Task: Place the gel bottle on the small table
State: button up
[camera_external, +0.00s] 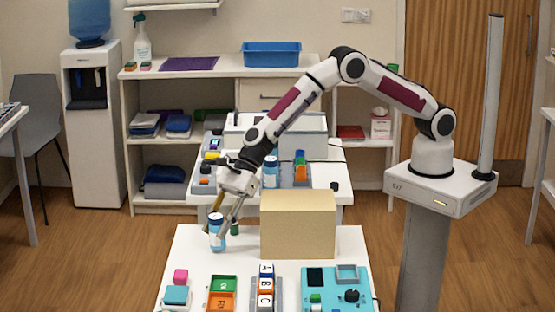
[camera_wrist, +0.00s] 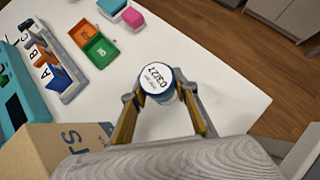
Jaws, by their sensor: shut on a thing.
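The gel bottle (camera_external: 217,240), clear blue with a white label and blue cap, is upright at the back left of the front white table (camera_external: 205,262). My gripper (camera_external: 219,226) is shut on its upper part, a finger on each side. In the wrist view, the bottle's round cap top (camera_wrist: 157,78), printed "03/27", shows between the fingertips (camera_wrist: 160,92); its lower body is mostly hidden. I cannot tell whether its base touches the table. A second white table (camera_external: 325,183) stands behind, with a similar blue bottle (camera_external: 271,172) on it.
A cardboard box (camera_external: 298,225) stands right of my gripper and also shows close in the wrist view (camera_wrist: 45,150). Green and orange trays (camera_external: 222,284), letter blocks (camera_external: 266,285), a teal panel (camera_external: 335,290) and pink and teal blocks (camera_external: 180,277) occupy the front.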

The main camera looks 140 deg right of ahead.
jog(key=shift+r, duration=4.5)
jog(key=shift+s+d+r, duration=0.15)
jog(key=shift+s+d, duration=0.05)
jog(key=shift+d, duration=0.2)
jog(key=s+d+r+m+h, duration=0.4)
jog(key=s+d+r+m, duration=0.1)
jog(key=s+d, duration=0.25)
jog(key=shift+n+y, duration=0.7)
jog(key=shift+n, duration=0.2)
jog(key=s+a, duration=0.1)
jog(key=a, duration=0.4)
jog(key=s+a, duration=0.1)
jog(key=a, duration=0.5)
jog(key=s+a+r, duration=0.1)
jog(key=a, duration=0.4)
jog(key=shift+s+a, duration=0.2)
jog(key=shift+s, duration=0.05)
jog(key=shift+n+y, duration=0.5)
jog(key=shift+n, duration=0.2)
jog(key=s+a, duration=0.1)
jog(key=a, duration=0.2)
jog(key=s+a, duration=0.1)
jog(key=a, duration=0.3)
jog(key=s+a, duration=0.1)
jog(key=a, duration=0.2)
jog(key=shift+s+a+r, duration=0.15)
jog(key=shift+s+a, duration=0.1)
jog(key=shift+s, duration=0.15)
jog(key=shift+s+a, duration=0.4)
jog(key=shift+a, duration=0.35)
